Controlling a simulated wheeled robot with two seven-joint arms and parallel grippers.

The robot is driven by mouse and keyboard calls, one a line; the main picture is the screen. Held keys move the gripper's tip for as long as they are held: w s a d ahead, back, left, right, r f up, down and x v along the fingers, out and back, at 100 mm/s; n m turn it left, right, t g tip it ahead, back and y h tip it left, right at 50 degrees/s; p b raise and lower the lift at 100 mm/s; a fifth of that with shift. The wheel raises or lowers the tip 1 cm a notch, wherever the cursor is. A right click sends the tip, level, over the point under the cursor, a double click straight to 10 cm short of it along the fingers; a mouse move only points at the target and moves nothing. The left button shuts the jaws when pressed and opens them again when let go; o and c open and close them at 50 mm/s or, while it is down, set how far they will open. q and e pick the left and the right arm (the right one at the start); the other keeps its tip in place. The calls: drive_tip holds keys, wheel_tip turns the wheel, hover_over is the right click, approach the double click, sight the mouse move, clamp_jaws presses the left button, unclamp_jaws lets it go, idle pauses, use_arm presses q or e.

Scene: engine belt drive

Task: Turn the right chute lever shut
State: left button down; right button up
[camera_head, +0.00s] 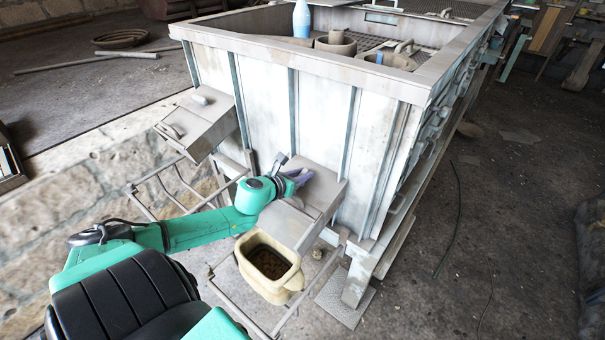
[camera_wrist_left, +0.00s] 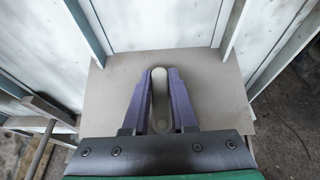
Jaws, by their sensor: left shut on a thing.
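The right chute (camera_head: 322,185) sticks out from the front of the pale metal bin, and its flat top also shows in the left wrist view (camera_wrist_left: 215,100). Its lever (camera_wrist_left: 161,85) is a pale rounded bar on that top. My left gripper (camera_head: 303,177) is at the chute top, its purple fingers on either side of the lever, shut on it, as the left wrist view (camera_wrist_left: 160,95) shows. In that view the lever points away from my wrist, towards the bin wall. In the head view my gripper hides most of it. My right gripper is not in view.
A cream bucket (camera_head: 291,285) with brown contents sits on a metal frame below the right chute. The left chute (camera_head: 205,122) has its own lever (camera_head: 200,99). The bin (camera_head: 270,70) holds a blue bottle (camera_head: 301,20). Open floor (camera_head: 500,230) lies to the right.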

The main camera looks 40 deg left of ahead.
use_arm(q)
drive_tip(key=shift+r+n+y+p, duration=0.2)
drive_tip(key=shift+n+y+p, duration=0.3)
drive_tip(key=shift+p, duration=0.1)
drive_tip(key=n+y+p, duration=0.1)
drive_tip(key=n+p, duration=0.1)
drive_tip(key=n+g+y+p, duration=0.1)
drive_tip(key=n+y+p, duration=0.1)
drive_tip(key=n+g+y+p, duration=0.1)
drive_tip(key=n+y+p, duration=0.1)
drive_tip(key=shift+s+a+n, duration=0.1)
drive_tip(key=shift+a+n, duration=0.2)
drive_tip(key=n+g+y+p, duration=0.2)
drive_tip(key=n, duration=0.1)
drive_tip(key=shift+s+a, duration=0.1)
drive_tip(key=n+g, duration=0.1)
drive_tip(key=n+g+y+p, duration=0.1)
drive_tip(key=n+g, duration=0.1)
drive_tip(key=shift+s+a+f+n+y+p, duration=0.15)
drive_tip(key=shift+f+n+y+p, duration=0.15)
drive_tip(key=shift+n+p, duration=0.1)
drive_tip(key=shift+s+f+n+g, duration=0.1)
drive_tip(key=shift+s+n+g, duration=0.1)
drive_tip(key=shift+n+g, duration=0.95)
drive_tip(key=shift+s+n+g, duration=0.15)
drive_tip(key=shift+n+g, duration=0.9)
drive_tip(key=shift+n, duration=0.1)
drive_tip(key=shift+a, duration=0.1)
drive_tip(key=c, duration=0.7)
unclamp_jaws()
